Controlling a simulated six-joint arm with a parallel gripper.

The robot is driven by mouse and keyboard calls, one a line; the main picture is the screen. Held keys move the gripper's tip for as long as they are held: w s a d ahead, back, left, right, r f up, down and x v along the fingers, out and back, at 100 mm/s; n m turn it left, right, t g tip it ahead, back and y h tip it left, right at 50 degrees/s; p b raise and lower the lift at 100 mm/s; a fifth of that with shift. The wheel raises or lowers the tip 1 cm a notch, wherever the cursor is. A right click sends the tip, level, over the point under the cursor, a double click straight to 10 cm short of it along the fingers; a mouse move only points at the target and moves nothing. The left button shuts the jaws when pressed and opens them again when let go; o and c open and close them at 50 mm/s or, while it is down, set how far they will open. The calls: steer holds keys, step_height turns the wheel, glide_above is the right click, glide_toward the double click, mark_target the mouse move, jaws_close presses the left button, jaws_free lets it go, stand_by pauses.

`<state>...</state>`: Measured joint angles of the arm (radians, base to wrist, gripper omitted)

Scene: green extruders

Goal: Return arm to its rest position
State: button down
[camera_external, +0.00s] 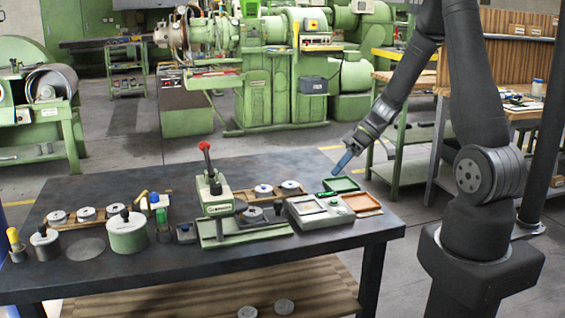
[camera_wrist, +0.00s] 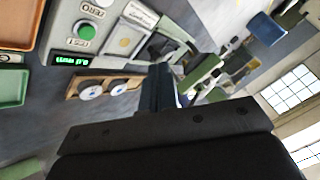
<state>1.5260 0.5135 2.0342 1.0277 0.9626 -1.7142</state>
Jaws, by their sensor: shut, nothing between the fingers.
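My gripper (camera_external: 343,163) hangs above the right back part of the dark table (camera_external: 155,178), over the green tray, in the external view. Its fingers look blue there and are shut with nothing between them. In the wrist view my gripper (camera_wrist: 160,82) shows as dark shut fingers, with the table tilted behind them. My arm comes down from the upper right and the gripper points down and to the left. A gap shows between the fingertips and the things on the table.
A green tray (camera_external: 341,184) and an orange tray (camera_external: 361,203) lie beside a scale (camera_external: 320,212). A green press (camera_external: 212,200) with a red knob stands mid-table. A wooden holder with discs (camera_wrist: 104,87) lies near the scale. Green machines (camera_external: 268,75) stand behind.

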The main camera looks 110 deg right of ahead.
steer(key=w+d+f+n, duration=0.1)
steer(key=w+n, duration=0.1)
steer(key=w, duration=0.3)
steer(key=w+d+f+n, duration=0.1)
steer(key=w+n, duration=0.1)
steer(key=w, duration=0.3)
steer(key=w+d+f+n+g, duration=0.1)
steer(key=w+d+n, duration=0.1)
steer(key=w, duration=0.3)
steer(key=shift+w+d+f+n+h, duration=0.1)
steer(key=shift+w+f+n+h, duration=0.2)
steer(key=shift+n+h, duration=0.1)
step_height(320, 180, down, 2)
steer(key=shift+f, duration=0.9)
steer(key=shift+s, duration=0.1)
